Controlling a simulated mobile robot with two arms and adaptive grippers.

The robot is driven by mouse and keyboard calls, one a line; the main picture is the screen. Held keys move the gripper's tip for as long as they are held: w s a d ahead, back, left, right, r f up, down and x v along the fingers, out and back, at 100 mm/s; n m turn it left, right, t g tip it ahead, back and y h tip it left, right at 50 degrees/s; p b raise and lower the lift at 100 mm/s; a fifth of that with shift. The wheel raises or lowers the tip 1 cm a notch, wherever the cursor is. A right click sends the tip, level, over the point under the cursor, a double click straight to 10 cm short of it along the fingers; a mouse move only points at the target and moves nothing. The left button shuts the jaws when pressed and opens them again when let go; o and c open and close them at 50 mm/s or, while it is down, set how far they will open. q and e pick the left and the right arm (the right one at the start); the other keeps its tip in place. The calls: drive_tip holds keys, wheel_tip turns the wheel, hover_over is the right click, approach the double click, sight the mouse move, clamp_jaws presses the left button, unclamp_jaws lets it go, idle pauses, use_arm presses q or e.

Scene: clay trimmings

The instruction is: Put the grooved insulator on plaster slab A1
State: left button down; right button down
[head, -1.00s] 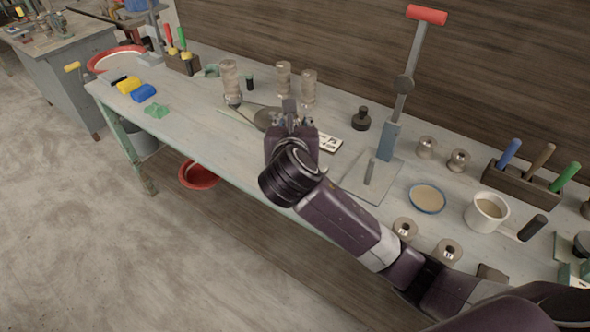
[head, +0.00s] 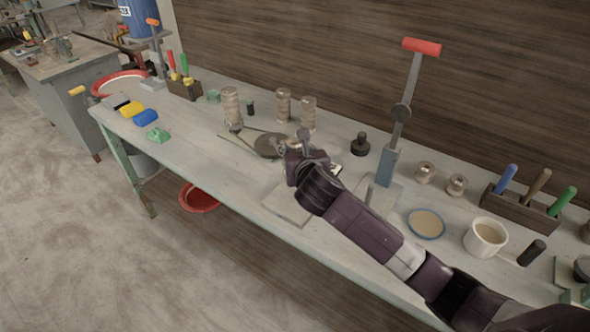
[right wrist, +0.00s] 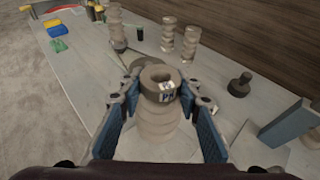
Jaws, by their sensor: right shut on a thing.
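My right gripper (head: 303,142) is over the middle of the bench, and its wrist hides most of what it holds in the head view. In the right wrist view it is shut on a ribbed, beige-grey grooved insulator (right wrist: 157,112), with a darker ring and a small printed label at its top. The insulator looks upright between the blue-padded fingers. A pale square slab (head: 287,208) lies near the bench's front edge, partly behind my arm; a pale surface also shows below the insulator in the wrist view. No A1 mark is readable. My left gripper is not in view.
Three similar ribbed pieces (head: 231,106) stand at the back, near a dark disc (head: 271,145). A red-handled lever press (head: 390,165), a black knobbed piece (head: 360,145), a blue-rimmed dish (head: 426,224) and a mug (head: 485,238) stand to the right. The front-left bench is mostly clear.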

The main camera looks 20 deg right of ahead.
drive_tip(key=shift+f, duration=3.95)
drive_tip(key=shift+f, duration=0.1)
drive_tip(key=c, duration=1.4)
unclamp_jaws()
drive_tip(key=v, duration=1.2)
drive_tip(key=shift+b, duration=0.45)
